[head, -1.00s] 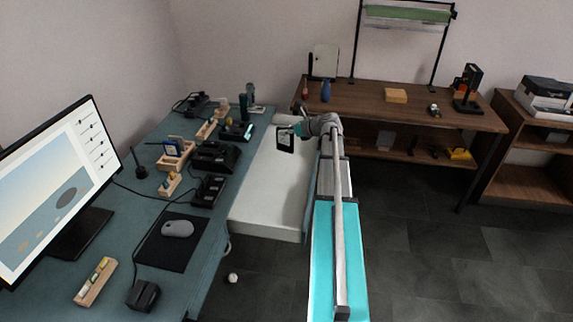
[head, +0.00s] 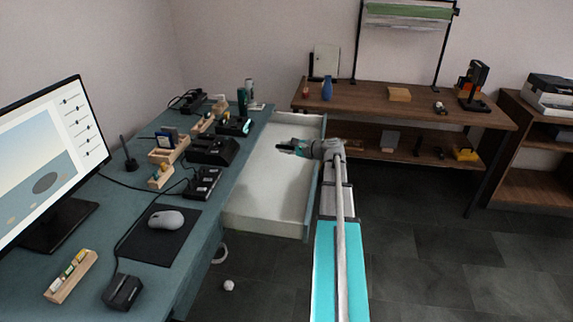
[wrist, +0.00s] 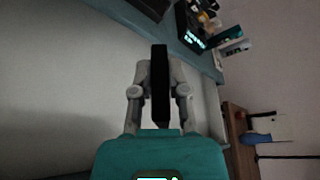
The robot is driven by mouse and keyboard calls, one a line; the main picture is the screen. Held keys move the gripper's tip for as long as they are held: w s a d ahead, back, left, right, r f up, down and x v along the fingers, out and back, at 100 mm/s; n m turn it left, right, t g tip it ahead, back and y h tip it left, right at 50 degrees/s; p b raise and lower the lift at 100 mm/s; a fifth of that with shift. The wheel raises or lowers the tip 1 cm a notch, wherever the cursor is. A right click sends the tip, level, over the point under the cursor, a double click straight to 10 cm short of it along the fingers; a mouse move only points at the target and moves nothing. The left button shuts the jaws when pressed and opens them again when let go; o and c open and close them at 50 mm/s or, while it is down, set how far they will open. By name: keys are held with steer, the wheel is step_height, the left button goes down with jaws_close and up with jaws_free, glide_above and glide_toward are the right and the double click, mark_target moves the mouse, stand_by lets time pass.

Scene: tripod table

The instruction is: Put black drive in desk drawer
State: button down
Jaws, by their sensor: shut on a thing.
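My gripper (head: 303,147) is shut on the black drive (wrist: 160,85), which stands edge-on between the two fingers in the wrist view. In the head view the drive (head: 287,148) is a thin dark shape at the gripper's tip. The desk drawer (head: 262,205) is pulled out from the blue-grey desk, with a pale, empty-looking interior. My gripper and the drive are over the drawer's far part, reaching in from its right side. I cannot tell how high the drive is above the drawer floor.
The desk (head: 217,228) at left carries a monitor (head: 45,165), a mouse (head: 166,219), black docks (head: 212,150) and wooden holders. A brown workbench (head: 385,108) stands behind the drawer. A small white ball (head: 228,285) lies on the floor.

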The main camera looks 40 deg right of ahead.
steer(key=shift+s+a+f+n+t+b, duration=0.1)
steer(key=shift+s+f+n+t+b, duration=0.05)
steer(key=shift+f+n+b, duration=0.4)
steer(key=shift+s+a+f+n+t+b, duration=0.1)
steer(key=shift+s+f+n+t+b, duration=0.05)
steer(key=shift+f+n+b, duration=0.35)
steer(key=shift+f, duration=0.1)
